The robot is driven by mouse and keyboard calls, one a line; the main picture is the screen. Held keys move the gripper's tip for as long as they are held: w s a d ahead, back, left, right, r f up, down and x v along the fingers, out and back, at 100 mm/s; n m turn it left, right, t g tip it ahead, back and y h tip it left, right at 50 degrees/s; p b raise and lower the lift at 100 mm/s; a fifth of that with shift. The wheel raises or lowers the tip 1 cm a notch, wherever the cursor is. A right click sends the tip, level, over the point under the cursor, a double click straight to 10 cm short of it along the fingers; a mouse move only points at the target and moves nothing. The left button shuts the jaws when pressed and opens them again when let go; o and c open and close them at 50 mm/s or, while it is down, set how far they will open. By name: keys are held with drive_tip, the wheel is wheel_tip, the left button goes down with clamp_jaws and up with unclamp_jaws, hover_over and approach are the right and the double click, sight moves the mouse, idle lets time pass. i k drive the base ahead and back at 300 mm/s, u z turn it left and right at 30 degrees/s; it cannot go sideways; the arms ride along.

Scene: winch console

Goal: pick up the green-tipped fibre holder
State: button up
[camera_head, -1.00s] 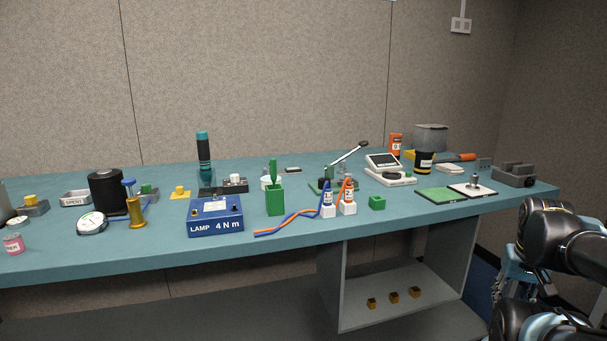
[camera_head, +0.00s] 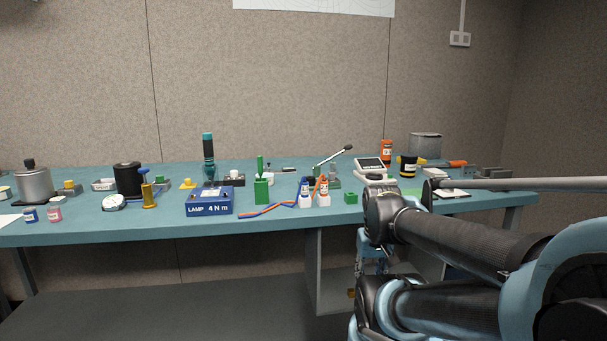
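A green block (camera_head: 261,191) stands on the bench left of centre. A slim upright green piece (camera_head: 260,165) rises from its top; I cannot tell for sure whether it is the green-tipped fibre holder. A tall black and teal cylinder (camera_head: 208,160) stands behind. My arm spans the lower right, well short of the green block. I cannot make out my gripper's fingers.
A white scale-like device (camera_head: 370,168) stands behind my arm. The teal bench (camera_head: 120,231) has a clear front strip.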

sight(332, 164)
drive_tip(key=u, duration=0.9)
drive_tip(key=k, duration=1.3)
drive_tip(key=z, duration=0.6)
drive_tip(key=i, duration=1)
drive_tip(key=u, duration=0.05)
